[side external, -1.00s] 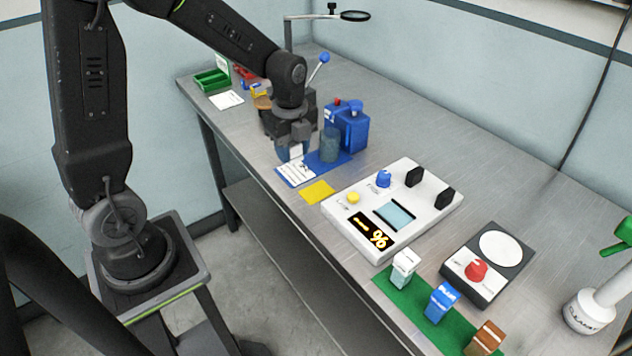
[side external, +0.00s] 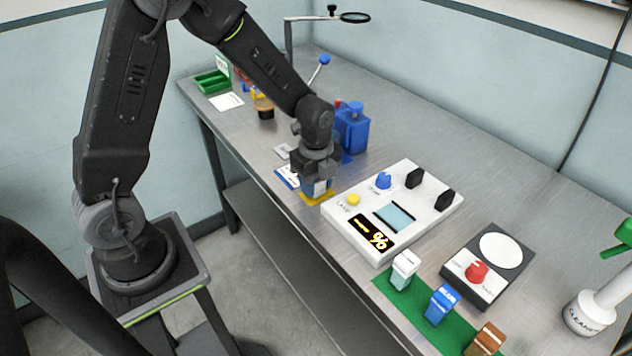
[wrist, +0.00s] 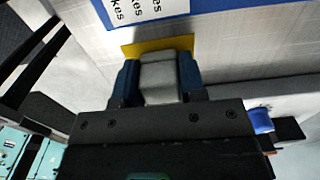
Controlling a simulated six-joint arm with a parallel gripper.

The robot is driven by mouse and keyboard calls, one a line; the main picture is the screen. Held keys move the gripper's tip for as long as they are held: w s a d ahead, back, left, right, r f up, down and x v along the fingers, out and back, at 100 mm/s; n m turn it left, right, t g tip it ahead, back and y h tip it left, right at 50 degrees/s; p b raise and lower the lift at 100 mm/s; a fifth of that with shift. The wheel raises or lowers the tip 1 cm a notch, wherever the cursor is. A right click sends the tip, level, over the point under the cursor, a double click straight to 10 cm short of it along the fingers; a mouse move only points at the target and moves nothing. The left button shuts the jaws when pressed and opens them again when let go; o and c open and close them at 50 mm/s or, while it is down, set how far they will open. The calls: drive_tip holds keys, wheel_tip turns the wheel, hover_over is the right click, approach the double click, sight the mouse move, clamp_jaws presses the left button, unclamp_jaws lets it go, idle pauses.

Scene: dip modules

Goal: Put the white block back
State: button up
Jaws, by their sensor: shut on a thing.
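A pale grey-white block (wrist: 159,78) sits between the two blue fingertips of my gripper (wrist: 160,82) in the wrist view. My gripper is shut on it. In the side view my gripper (side external: 317,186) is low over the yellow pad (side external: 307,200), near the table's front edge, and a pale patch of the block (side external: 321,187) shows between the fingers. The yellow pad also shows behind the block in the wrist view (wrist: 130,50). I cannot tell whether the block touches the pad. Another whitish block (side external: 404,268) stands on the green mat (side external: 390,290).
A white control box (side external: 350,232) with a lit display stands just right of my gripper. A blue block (side external: 441,302) and a brown block (side external: 485,340) stand on the green mat. A blue jug (side external: 352,130) is behind my gripper. A printed card (side external: 287,177) lies to its left.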

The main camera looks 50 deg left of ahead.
drive_tip(key=shift+f, duration=0.15)
drive_tip(key=o, duration=0.9)
wheel_tip(320, 180, up, 11)
drive_tip(key=shift+r, duration=0.15)
drive_tip(key=s+d+r+n+t, duration=0.1)
drive_tip(key=s+r+n+t, duration=0.1)
drive_tip(key=s+r+n, duration=0.3)
drive_tip(key=s+d+r+n+t, duration=0.2)
drive_tip(key=s+r+n, duration=0.3)
drive_tip(key=s+n, duration=0.7)
drive_tip(key=shift+d+n+t, duration=0.2)
drive_tip(key=shift+n+t, duration=0.3)
drive_tip(key=shift+t, duration=0.3)
